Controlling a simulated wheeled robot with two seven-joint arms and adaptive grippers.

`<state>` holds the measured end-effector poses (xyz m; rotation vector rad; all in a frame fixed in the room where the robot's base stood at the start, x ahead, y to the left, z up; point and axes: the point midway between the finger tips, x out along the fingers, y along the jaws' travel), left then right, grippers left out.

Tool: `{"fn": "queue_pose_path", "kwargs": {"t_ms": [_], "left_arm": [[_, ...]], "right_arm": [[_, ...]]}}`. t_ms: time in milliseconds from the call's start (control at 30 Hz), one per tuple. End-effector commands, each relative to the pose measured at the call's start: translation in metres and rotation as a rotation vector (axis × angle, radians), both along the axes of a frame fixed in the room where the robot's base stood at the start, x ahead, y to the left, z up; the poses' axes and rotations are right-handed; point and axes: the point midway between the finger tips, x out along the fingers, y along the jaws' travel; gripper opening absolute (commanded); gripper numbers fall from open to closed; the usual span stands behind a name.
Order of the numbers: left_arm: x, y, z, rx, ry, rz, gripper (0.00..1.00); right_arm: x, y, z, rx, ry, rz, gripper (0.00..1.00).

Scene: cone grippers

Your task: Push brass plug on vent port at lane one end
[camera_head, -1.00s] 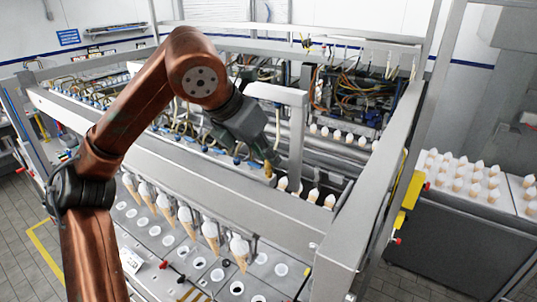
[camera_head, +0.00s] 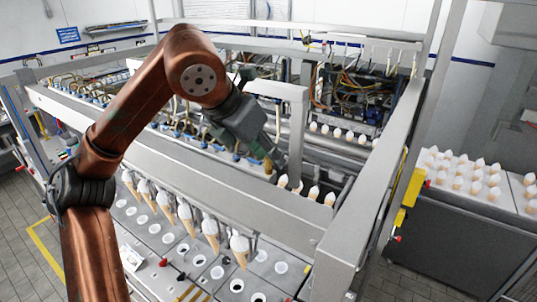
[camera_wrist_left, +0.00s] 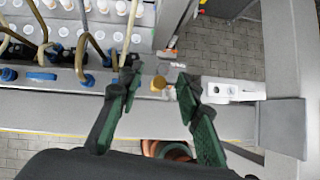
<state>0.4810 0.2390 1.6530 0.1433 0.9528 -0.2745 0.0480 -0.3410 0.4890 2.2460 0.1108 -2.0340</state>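A small brass plug (camera_wrist_left: 158,83) shows in the left wrist view, between the fingertips of my left gripper (camera_wrist_left: 157,78). There are visible gaps between the plug and both green fingers, so the gripper is open. In the head view the left gripper (camera_head: 271,155) points down at the machine, and the brass plug (camera_head: 268,166) is a small spot at its tips. The plug is near the end of the row of blue fittings. I cannot tell how far it sits in the vent port, which is hidden under it. My right gripper is not in view.
Blue fittings (camera_wrist_left: 87,80) with hoses line the rail to the left of the gripper in the wrist view. A metal bracket (camera_head: 277,92) stands close behind the gripper. Several cones (camera_head: 240,246) hang at the front. A tray of cones (camera_head: 470,180) stands at the right.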

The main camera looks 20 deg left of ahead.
Motion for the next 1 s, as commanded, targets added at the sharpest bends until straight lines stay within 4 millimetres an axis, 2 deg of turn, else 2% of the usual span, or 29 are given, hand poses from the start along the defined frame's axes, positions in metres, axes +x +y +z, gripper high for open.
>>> {"fn": "queue_pose_path", "kwargs": {"t_ms": [500,700,1000], "left_arm": [[-0.052,0.015,0.079,-0.001,-0.003,-0.001,0.32],[-0.062,0.019,0.093,-0.001,-0.002,0.000,0.32],[-0.064,0.020,0.096,-0.001,-0.001,-0.001,0.32]], "right_arm": [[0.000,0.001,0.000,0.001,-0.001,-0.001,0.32],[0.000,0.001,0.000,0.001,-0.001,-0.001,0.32],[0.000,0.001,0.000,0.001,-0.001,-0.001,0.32]]}}
